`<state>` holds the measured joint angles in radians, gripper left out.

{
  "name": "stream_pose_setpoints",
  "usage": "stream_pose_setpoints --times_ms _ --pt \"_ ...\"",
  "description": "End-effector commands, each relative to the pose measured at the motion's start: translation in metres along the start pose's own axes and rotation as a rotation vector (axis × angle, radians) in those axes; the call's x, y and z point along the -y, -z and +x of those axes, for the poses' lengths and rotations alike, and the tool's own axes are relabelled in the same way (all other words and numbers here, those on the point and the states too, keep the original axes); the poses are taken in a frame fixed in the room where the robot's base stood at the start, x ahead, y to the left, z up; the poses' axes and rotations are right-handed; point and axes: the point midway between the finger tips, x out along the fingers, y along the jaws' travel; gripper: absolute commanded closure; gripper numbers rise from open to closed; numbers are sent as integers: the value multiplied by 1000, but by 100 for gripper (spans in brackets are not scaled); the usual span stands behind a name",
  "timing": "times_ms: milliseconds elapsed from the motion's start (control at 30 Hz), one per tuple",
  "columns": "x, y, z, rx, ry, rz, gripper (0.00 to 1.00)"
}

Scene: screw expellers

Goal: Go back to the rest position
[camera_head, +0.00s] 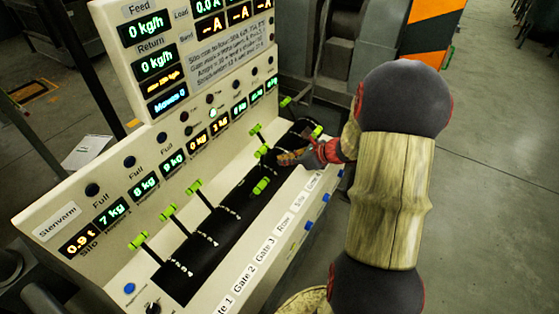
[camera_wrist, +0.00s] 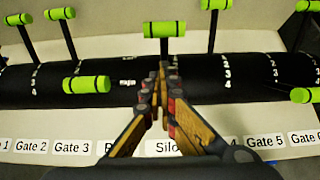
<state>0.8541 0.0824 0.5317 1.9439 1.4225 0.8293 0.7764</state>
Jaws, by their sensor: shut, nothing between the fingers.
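My gripper (camera_head: 284,158) is shut and empty over the black lever strip of the control panel. In the wrist view, its fingertips (camera_wrist: 158,82) meet just in front of the upright lever with a green handle (camera_wrist: 164,29), above the "Silo" label (camera_wrist: 166,147). I cannot tell whether the fingers touch that lever's stem. A lever left of the gripper has its green handle (camera_wrist: 87,84) tilted toward the label side. Another handle at the right edge (camera_wrist: 305,95) is also tilted that way.
The panel (camera_head: 60,210) carries several more green-handled levers, including the Gate 1 side lever (camera_head: 138,241). Displays and buttons rise behind the strip. An orange and black striped post (camera_head: 434,28) stands at the back right. Open floor (camera_head: 490,200) lies to the right.

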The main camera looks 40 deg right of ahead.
Motion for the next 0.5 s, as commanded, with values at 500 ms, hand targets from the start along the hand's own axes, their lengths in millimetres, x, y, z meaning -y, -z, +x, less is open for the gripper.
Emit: stream_pose_setpoints --times_ms 500 --pt "1 -7 -84 2 4 -2 100"
